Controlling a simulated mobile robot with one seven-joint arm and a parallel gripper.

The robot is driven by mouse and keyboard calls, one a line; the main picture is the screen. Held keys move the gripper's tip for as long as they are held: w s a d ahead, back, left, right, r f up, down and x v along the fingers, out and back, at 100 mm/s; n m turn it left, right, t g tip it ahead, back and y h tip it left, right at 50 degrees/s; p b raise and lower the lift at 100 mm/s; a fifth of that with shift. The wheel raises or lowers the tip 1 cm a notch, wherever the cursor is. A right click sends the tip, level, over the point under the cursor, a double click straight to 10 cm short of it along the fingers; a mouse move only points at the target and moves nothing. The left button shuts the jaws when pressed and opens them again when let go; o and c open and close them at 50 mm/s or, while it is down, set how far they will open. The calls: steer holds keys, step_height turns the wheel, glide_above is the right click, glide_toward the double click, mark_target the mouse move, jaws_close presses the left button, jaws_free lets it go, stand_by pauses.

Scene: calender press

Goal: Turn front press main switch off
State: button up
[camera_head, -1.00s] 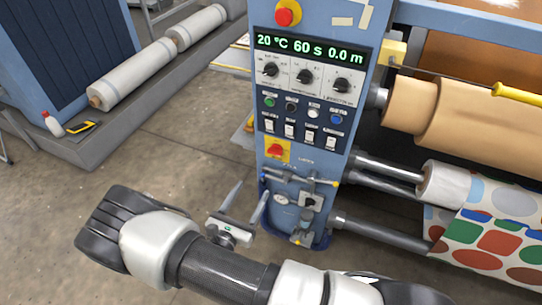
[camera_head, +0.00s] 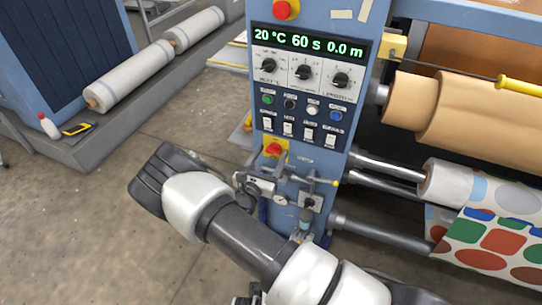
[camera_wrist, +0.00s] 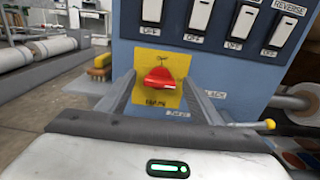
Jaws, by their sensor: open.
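The main switch is a red rotary handle (camera_wrist: 160,78) on a yellow plate (camera_wrist: 148,101), low on the blue front panel of the press. It also shows in the head view as a red handle (camera_head: 273,149) below the row of white switches. My gripper (camera_wrist: 159,84) is open, with one finger on each side of the red handle in the wrist view. I cannot tell whether the fingers touch it. The handle looks roughly level in the wrist view; its set position is not readable. The lit display (camera_head: 309,43) reads 20 °C, 60 s and 0.0 m.
White rocker switches (camera_head: 288,129) sit just above the main switch. A red emergency button (camera_head: 286,9) is at the panel top. Pipes and a gauge (camera_head: 281,200) lie below the switch. Rollers (camera_head: 438,105) extend to the right.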

steer(key=shift+w, duration=0.25)
steer(key=c, duration=1.1)
steer(key=shift+o, duration=0.2)
